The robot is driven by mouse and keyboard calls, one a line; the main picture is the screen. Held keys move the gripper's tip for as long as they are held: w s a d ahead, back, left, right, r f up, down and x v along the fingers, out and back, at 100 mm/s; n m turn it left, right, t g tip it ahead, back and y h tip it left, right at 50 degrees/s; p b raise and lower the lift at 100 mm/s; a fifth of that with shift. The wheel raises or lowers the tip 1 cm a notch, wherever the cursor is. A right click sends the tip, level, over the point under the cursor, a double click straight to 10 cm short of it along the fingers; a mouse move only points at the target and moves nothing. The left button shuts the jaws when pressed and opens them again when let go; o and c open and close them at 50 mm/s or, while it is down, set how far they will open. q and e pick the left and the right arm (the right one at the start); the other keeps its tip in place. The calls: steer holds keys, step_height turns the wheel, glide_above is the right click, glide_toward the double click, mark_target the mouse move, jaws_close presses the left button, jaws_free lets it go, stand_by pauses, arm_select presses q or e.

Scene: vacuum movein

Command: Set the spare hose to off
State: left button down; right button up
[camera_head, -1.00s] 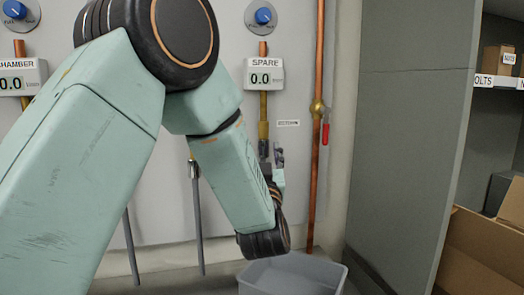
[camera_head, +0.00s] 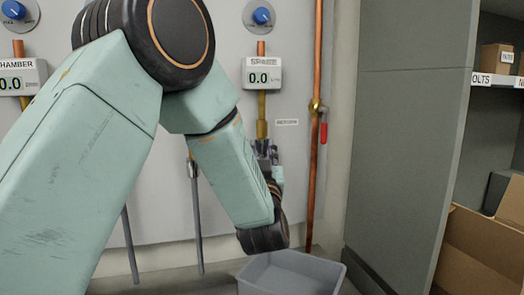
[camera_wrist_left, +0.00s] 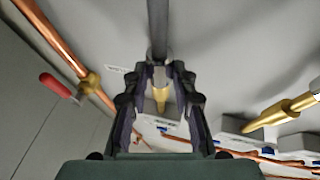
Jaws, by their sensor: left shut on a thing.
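The SPARE gauge (camera_head: 262,74) is on the wall and reads 0.0, with a blue knob (camera_head: 261,15) above it. A brass pipe end (camera_head: 262,110) comes down below it; brass also shows between my fingers in the left wrist view (camera_wrist_left: 160,97). My left gripper (camera_head: 266,150) is just below the brass end. In the wrist view its fingers (camera_wrist_left: 158,72) are shut on a grey hose (camera_wrist_left: 157,25) that runs away past the fingertips. I cannot tell whether hose and brass touch. In the head view my arm hides the hose below. My right gripper is not in view.
The CHAMBER gauge (camera_head: 18,80) is at the left, and another grey hose (camera_head: 196,215) hangs left of my forearm. A copper pipe with a red valve handle (camera_head: 323,132) runs down right of my gripper. A grey bin (camera_head: 290,278) stands below it.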

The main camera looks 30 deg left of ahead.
arm_select(q)
steer(key=shift+f, duration=0.1)
stand_by(0.3)
step_height(320, 180, down, 4)
steer(key=b, duration=0.2)
steer(key=shift+b, duration=0.3)
steer(key=c, duration=1.5)
jaws_free()
steer(key=o, duration=0.4)
